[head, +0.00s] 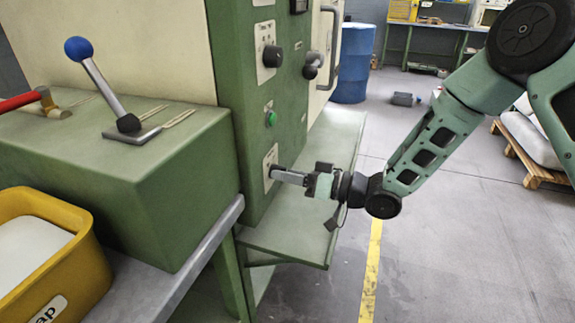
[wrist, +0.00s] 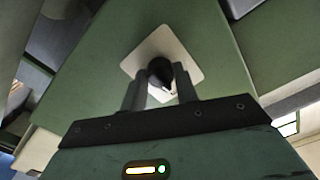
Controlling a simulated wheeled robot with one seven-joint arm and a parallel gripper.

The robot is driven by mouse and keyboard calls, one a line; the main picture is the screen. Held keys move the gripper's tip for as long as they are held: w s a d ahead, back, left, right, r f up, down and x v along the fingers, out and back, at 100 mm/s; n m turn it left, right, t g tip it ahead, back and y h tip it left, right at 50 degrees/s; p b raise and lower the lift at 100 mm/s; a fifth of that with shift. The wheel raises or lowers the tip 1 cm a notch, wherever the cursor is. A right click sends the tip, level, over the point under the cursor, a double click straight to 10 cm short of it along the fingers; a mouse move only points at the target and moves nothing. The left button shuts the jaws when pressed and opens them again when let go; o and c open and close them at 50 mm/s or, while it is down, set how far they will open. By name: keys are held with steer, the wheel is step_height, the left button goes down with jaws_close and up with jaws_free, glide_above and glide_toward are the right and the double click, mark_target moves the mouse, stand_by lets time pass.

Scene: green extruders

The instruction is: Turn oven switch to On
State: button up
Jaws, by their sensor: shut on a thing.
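The oven switch is a black knob on a pale square plate (head: 270,165), low on the green panel of the machine. In the wrist view the black knob (wrist: 160,74) sits in front of its pale plate (wrist: 183,45). My gripper (head: 277,173) reaches in from the right, its fingers level with the plate. In the wrist view the two fingers (wrist: 160,88) stand on either side of the knob and are shut on it. In the head view the fingers hide most of the knob. I cannot read any On or Off marking.
A green push button (head: 271,118) and a larger black knob (head: 272,56) are above on the same panel. A green shelf (head: 300,235) juts out below my gripper. A blue-topped lever (head: 79,49) and a yellow bin (head: 75,268) are at left.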

steer(key=shift+m+p, duration=2.1)
steer(key=shift+m, duration=1.1)
steer(key=o, duration=1)
steer(key=shift+c, duration=0.2)
steer(key=v, duration=1.7)
steer(key=shift+d+b, duration=0.2)
steer(key=shift+b, duration=0.1)
steer(key=shift+s+r, duration=0.1)
